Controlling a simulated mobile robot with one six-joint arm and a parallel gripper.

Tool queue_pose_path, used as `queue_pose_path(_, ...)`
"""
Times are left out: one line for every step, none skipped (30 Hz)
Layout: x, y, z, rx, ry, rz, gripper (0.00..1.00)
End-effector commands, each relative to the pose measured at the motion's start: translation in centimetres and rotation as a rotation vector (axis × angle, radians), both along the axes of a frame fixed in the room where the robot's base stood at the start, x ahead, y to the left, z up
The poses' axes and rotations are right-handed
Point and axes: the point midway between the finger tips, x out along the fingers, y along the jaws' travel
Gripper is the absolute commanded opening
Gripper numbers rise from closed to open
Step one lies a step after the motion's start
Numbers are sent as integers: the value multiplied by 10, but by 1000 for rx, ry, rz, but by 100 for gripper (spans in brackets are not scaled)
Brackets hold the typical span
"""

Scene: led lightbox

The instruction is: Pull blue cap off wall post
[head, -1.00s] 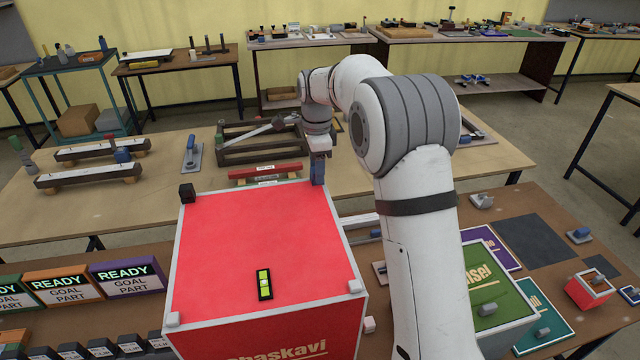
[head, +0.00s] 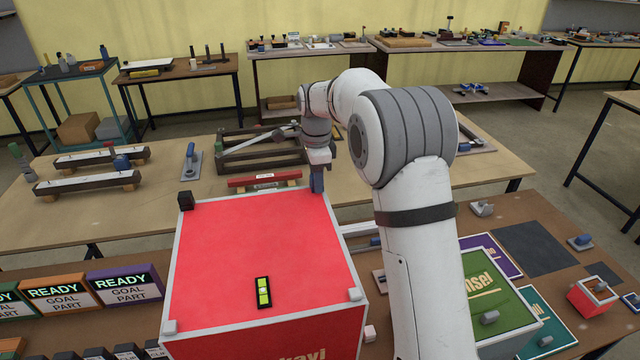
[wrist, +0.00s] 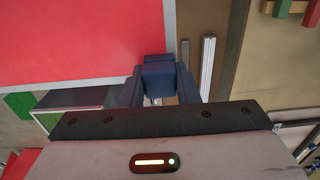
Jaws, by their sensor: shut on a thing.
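The red box (head: 255,250) has corner posts; the blue cap sits at its far right corner in the head view. My gripper (head: 317,184) is lowered onto that corner from above. In the wrist view the blue cap (wrist: 158,78) is a dark blue block between the two dark blue fingers of my gripper (wrist: 158,88), which are shut on it. The fingers and cap nearly merge in colour in the head view. The post under the cap is hidden, so I cannot tell how far the cap sits on it.
A black cap (head: 185,201) stands on the far left corner, and pale caps (head: 170,327) (head: 355,295) on the near corners. A green-yellow level (head: 264,292) lies on the red top. A wooden table (head: 90,210) with fixtures stands behind. A green box (head: 490,300) is at right.

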Motion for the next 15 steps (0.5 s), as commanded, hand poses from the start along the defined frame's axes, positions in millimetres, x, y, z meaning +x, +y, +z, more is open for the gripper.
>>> queue_pose_path(1, 0, 1, 1, -6, 0, 1)
queue_pose_path(1, 0, 1, 1, -6, 0, 1)
queue_pose_path(1, 0, 2, 1, -7, 0, 1)
queue_pose_path(2, 1, 2, 1, -7, 0, 1)
queue_pose_path(2, 0, 2, 1, -7, 0, 1)
queue_pose_path(2, 0, 3, 2, -8, 0, 1)
queue_pose_path(2, 0, 4, 2, -8, 0, 1)
queue_pose_path(2, 0, 5, 2, -8, 0, 1)
queue_pose_path(2, 0, 6, 2, -8, 0, 1)
queue_pose_path(2, 0, 7, 2, -8, 0, 1)
queue_pose_path(2, 0, 8, 2, -8, 0, 1)
queue_pose_path(1, 0, 9, 1, -7, 0, 1)
queue_pose_path(1, 0, 10, 1, -7, 0, 1)
queue_pose_path(1, 0, 10, 1, -6, 0, 1)
queue_pose_path(1, 0, 12, 1, -6, 0, 1)
